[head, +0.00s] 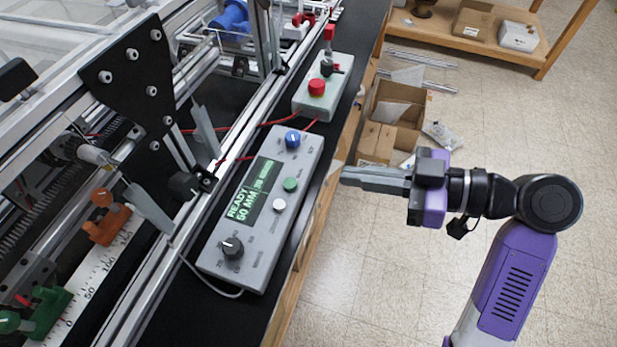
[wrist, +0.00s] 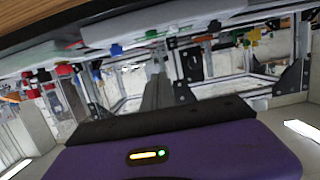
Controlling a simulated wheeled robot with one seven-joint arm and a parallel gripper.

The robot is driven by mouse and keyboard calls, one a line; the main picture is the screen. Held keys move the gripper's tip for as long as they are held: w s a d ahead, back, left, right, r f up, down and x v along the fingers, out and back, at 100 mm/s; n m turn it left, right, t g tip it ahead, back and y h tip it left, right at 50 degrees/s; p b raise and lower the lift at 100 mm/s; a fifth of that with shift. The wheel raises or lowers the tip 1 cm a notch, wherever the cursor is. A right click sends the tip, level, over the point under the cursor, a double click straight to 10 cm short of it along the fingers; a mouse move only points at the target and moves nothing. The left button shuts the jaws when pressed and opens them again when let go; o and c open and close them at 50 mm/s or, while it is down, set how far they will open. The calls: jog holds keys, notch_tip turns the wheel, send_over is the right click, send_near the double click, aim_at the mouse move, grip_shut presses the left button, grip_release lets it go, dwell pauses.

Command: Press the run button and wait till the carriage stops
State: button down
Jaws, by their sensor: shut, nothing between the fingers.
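The grey control box (head: 265,205) lies on the black bench top beside the frame. Its screen (head: 254,190) reads "READY" and "50 MM", with smaller text I cannot read. A green button (head: 290,184) and a white button (head: 279,205) sit beside the screen; their labels are too small to read. A blue knob (head: 293,137) is at the far end and a black knob (head: 232,247) at the near end. My gripper (head: 345,177) is shut and empty, to the right of the box and apart from the green button. Its fingers also show in the wrist view (wrist: 157,90). I cannot tell which part is the carriage.
A second grey box with a red button (head: 317,87) stands beyond the control box. An orange block (head: 107,218) and a green block (head: 47,310) sit along a scale inside the frame. Cardboard boxes (head: 395,112) lie on the floor beyond my gripper.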

jog(key=p, duration=0.1)
send_over(290, 185)
jog(key=s+d, duration=0.1)
jog(key=d, duration=0.2)
notch_tip(290, 185, down, 2)
jog(key=f, duration=0.2)
jog(key=shift+a+f, duration=0.3)
jog(key=shift+a, duration=0.1)
jog(key=shift+f+p, duration=0.35)
jog(key=shift+f, duration=0.6)
jog(key=shift+f, duration=0.1)
